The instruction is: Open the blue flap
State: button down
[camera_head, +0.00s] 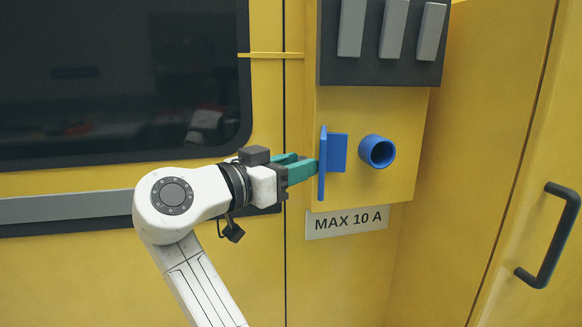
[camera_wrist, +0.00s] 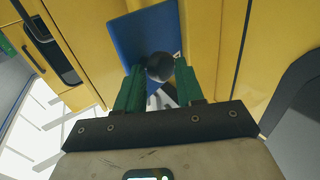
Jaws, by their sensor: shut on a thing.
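The blue flap (camera_head: 323,165) stands out from the yellow panel, seen nearly edge-on, with a blue piece (camera_head: 338,153) beside it toward the panel. The round blue socket (camera_head: 378,151) to its right is uncovered, its opening showing. My gripper (camera_head: 312,166) reaches the flap from the left with its teal fingers. In the wrist view my gripper (camera_wrist: 160,78) has its fingers on either side of a dark round knob (camera_wrist: 160,66), in front of the blue flap (camera_wrist: 140,36). The fingers hide the knob in the head view.
A dark box with grey bars (camera_head: 385,45) sits above the socket. A "MAX 10 A" label (camera_head: 347,221) is below. A black handle (camera_head: 549,236) is on the yellow door at right. A dark window (camera_head: 120,80) fills the left.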

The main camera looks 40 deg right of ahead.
jog(key=shift+w+d+r, duration=0.1)
jog(key=shift+w+d, duration=0.05)
jog(key=shift+d, duration=0.4)
jog(key=c, duration=0.8)
grip_release()
jog(key=shift+d, duration=0.1)
jog(key=a, duration=1.1)
jog(key=shift+s+a, duration=0.35)
jog(key=shift+a, duration=0.05)
